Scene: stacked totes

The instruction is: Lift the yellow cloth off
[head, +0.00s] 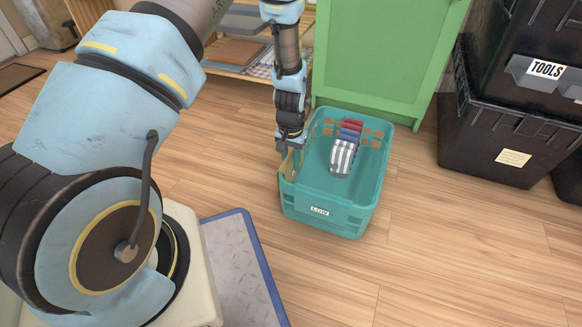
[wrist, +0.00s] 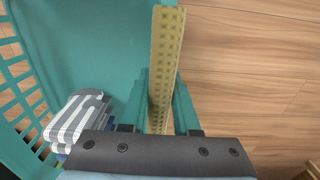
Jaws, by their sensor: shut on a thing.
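The yellow cloth (wrist: 167,60) is draped over one wall of the teal crate (wrist: 105,40), with the wooden floor on its other side. In the head view the cloth (head: 288,166) shows as a small patch on the crate's left wall, partly hidden by my gripper (head: 290,146). My gripper points down at that wall and is shut on the cloth. In the wrist view the cloth runs straight up from between the jaws, still lying along the rim.
In the teal crate (head: 340,222), labelled LOW, lies a row of folded striped, blue and red cloths (head: 343,156). A green cabinet (head: 385,60) stands close behind it. Black totes (head: 500,140) stand at right, a wooden shelf (head: 240,70) behind left. Floor right of the crate is clear.

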